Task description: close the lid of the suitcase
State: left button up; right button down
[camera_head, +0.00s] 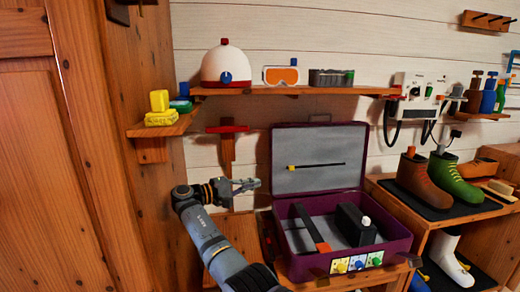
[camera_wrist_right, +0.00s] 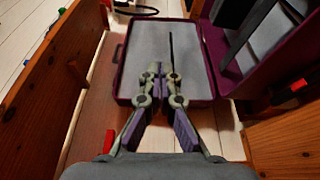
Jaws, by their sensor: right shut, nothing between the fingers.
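The purple suitcase (camera_head: 345,262) stands open on a wooden bench. Its lid (camera_head: 318,160) stands upright at the back near the wall, with its grey lining facing out. The lid also shows in the right wrist view (camera_wrist_right: 135,58), with the suitcase base (camera_wrist_right: 230,62) to its right. My right gripper (camera_head: 256,183) is at the left of the lid in the head view, close to its left edge. In the wrist view its fingers (camera_wrist_right: 158,72) are together and empty, overlapping the lid lining. I cannot tell whether they touch it. My left gripper is not in view.
A wall shelf (camera_head: 290,90) with a helmet (camera_head: 226,66) and goggles is above the lid. A boot rack (camera_head: 425,215) stands close on the right.

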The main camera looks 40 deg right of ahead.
aim_at(329, 157)
jog(key=i+l, duration=0.75)
jog(key=i, duration=0.15)
